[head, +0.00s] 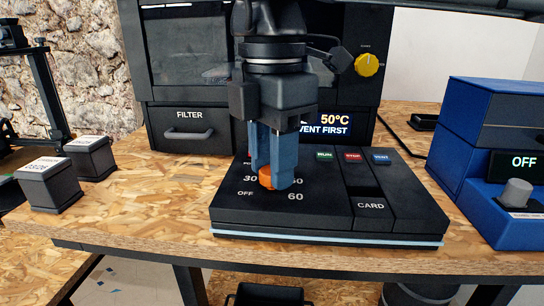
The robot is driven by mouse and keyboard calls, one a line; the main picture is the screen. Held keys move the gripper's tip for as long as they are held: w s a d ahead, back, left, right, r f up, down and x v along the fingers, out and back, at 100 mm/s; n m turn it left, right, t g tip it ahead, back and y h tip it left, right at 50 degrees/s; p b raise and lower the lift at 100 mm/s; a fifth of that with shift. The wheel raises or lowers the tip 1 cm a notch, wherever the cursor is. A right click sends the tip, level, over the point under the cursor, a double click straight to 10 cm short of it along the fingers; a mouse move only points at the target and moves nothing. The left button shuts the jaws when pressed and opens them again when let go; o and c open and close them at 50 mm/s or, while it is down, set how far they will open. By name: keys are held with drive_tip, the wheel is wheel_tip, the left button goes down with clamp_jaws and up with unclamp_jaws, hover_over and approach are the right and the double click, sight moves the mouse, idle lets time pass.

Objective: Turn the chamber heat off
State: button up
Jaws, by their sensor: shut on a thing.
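A dark control panel (330,214) lies on the wooden bench in front of a dark printer with a chamber window. Its orange knob (265,178) sits among the marks OFF, 30 and 60; another mark is partly covered. My gripper (274,178) points down with blue fingers closed around the knob. The knob's pointer is hidden, so its setting cannot be read. The display (338,125) behind reads 50°C and "VENT FIRST", with its left part covered by my gripper. Green RUN, red STOP and blue VENT (382,156) buttons line the panel's back edge.
A yellow knob (367,65) is on the printer's front, above right. A FILTER drawer (190,130) is left of my gripper. A blue box (510,150) reading OFF, with a grey knob, stands right. Two dark labelled blocks (50,186) sit left. The panel has a CARD slot.

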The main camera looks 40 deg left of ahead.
drive_tip(key=shift+c, duration=0.9)
